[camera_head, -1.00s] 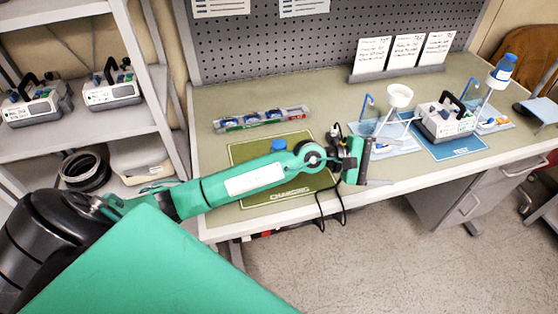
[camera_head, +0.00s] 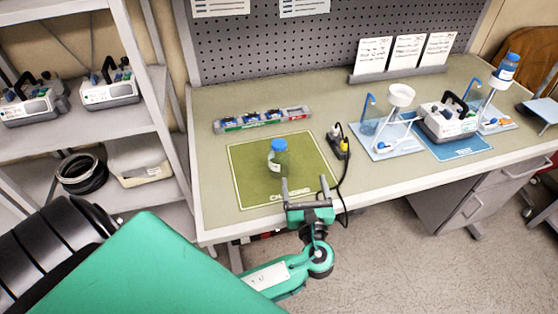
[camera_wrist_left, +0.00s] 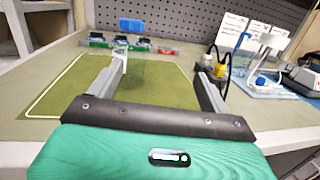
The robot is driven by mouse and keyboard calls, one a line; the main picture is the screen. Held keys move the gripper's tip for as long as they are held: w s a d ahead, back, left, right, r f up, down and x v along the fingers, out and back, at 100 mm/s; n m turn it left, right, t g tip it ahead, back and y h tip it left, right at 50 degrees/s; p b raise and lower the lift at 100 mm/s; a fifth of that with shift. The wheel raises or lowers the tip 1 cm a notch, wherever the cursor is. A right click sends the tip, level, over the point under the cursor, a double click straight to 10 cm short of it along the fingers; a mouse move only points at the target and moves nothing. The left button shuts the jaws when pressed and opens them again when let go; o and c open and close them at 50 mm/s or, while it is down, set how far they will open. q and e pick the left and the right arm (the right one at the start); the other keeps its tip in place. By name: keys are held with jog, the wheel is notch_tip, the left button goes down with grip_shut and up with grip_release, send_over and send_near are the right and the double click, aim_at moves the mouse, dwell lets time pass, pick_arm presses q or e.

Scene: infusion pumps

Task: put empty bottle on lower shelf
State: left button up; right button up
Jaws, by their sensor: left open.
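A clear bottle with a blue cap (camera_head: 278,158) stands upright on the green charging mat (camera_head: 250,188). In the left wrist view its blue cap (camera_wrist_left: 131,25) shows beyond the left finger, which partly overlaps the body. My left gripper (camera_head: 304,184) is open and empty at the mat's front edge, in front and to the right of the bottle, with both fingers pointing toward the back of the bench. It does not touch the bottle. The lower shelf (camera_head: 130,200) of the rack is at the left. My right gripper is not in view.
A black hose coil (camera_head: 82,172) and a white bin (camera_head: 138,162) sit on the lower shelf. Pumps (camera_head: 109,88) stand on the shelf above. A yellow plug with a black cable (camera_head: 342,146) lies right of the mat. A grey strip (camera_head: 262,119) lies behind it.

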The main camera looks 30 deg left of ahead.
aim_at(282, 166)
pick_arm(q)
jog(key=s+f+g, duration=0.1)
jog(key=s+a+f+n+g+y, duration=0.1)
jog(key=s, duration=0.1)
jog(key=shift+a+f+n+g, duration=0.1)
jog(key=shift+f+n+g, duration=0.05)
jog(key=shift+n+g, duration=0.15)
jog(key=shift+s+a+f+g, duration=0.1)
jog(key=shift+s+a+g, duration=0.1)
jog(key=shift+a+g, duration=0.1)
jog(key=p+x, duration=0.1)
jog(key=x, duration=0.7)
jog(key=shift+w+a+p, duration=0.15)
jog(key=shift+p, duration=0.2)
jog(key=shift+w+a+r, duration=0.2)
jog(key=shift+r, duration=0.1)
jog(key=x, duration=0.1)
jog(key=p+x, duration=0.1)
jog(key=x, duration=0.1)
jog(key=shift+w+a+r+p, duration=0.15)
jog(key=shift+w+r+p, duration=0.15)
jog(key=shift+p, duration=0.1)
jog(key=shift+w+a+f, duration=0.1)
jog(key=shift+w+a, duration=0.2)
jog(key=shift+a, duration=0.05)
